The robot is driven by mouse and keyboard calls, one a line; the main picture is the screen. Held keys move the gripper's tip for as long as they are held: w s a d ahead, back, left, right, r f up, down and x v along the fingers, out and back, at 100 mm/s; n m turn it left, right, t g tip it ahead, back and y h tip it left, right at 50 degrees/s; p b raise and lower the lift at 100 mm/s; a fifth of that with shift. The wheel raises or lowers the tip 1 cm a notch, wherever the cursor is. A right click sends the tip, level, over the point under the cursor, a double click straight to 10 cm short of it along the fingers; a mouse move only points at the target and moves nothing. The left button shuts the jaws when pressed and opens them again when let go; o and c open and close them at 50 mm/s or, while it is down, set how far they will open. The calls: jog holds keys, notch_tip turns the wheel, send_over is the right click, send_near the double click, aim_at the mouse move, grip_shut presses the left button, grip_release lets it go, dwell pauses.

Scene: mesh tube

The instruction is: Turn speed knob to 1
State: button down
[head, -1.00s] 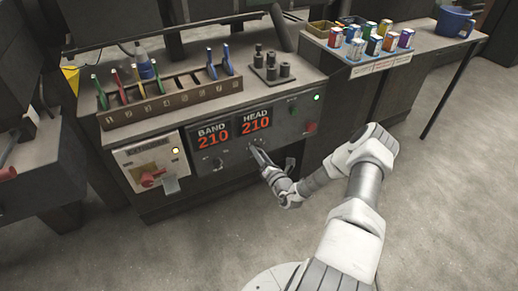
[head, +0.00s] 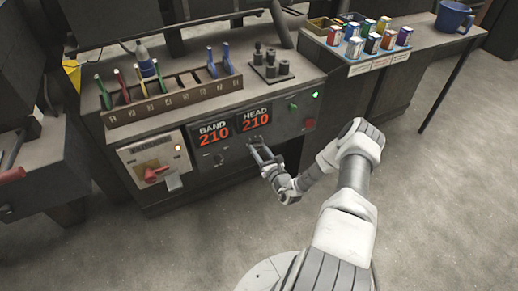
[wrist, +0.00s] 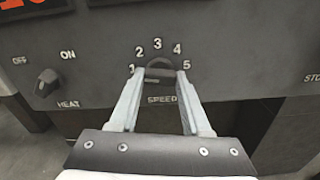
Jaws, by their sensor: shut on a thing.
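The speed knob (wrist: 160,68) is dark and round, on the dark front panel. Numbers 1 to 5 arc over it and the label SPEED (wrist: 162,100) is below. My gripper (wrist: 160,72) has one finger on each side of the knob and is shut on it. The left fingertip is beside the 1, the right beside the 5. Which number the knob points at cannot be told. In the head view my gripper (head: 256,147) reaches the panel below the HEAD 210 display (head: 254,120) and hides the knob.
The heat knob (wrist: 47,82), with OFF and ON marks, is left of the speed knob. A red-handled switch (head: 155,173) is further left. A green button (head: 293,107) and a red one (head: 309,123) are to the right. Tool rack (head: 175,98) stands above.

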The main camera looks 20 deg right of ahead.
dwell(0.4)
jog(key=shift+c, duration=1.8)
grip_release()
